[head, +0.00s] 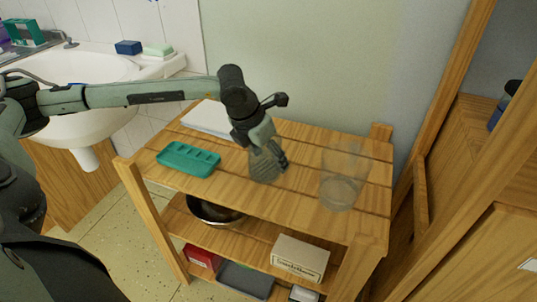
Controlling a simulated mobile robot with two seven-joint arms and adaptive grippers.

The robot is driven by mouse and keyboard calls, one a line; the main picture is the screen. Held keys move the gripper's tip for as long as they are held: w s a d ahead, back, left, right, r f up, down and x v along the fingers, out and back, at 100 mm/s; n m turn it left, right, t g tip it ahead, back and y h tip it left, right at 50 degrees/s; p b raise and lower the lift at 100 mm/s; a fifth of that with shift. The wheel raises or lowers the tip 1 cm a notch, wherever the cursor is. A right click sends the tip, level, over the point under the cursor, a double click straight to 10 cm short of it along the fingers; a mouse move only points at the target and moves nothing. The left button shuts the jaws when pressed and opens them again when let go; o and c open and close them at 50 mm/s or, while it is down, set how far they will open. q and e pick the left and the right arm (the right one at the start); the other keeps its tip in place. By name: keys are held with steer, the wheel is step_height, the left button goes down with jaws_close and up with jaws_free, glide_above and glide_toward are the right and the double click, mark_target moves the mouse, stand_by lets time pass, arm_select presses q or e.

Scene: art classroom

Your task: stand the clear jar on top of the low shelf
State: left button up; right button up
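My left gripper (273,148) reaches in from the left, pointing down over the top of the low wooden shelf (230,196). A small clear, ribbed glass jar (264,168) is right at its fingers, upright, on or just above the top slats. The fingers overlap the jar's upper part. I cannot tell whether they grip it or whether its base touches the wood. A taller clear glass vessel (341,180) stands upright on the shelf top to the right, apart from the gripper. My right gripper is not in view.
A green tray (188,159) and a white flat item (209,119) lie on the shelf top's left part. A dark bowl (214,211) and a labelled box (300,258) sit on lower levels. A sink (70,72) is left; a wooden frame (440,100) rises at right.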

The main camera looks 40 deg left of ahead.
arm_select(q)
steer(key=o, duration=1.2)
steer(key=shift+v, duration=6.05)
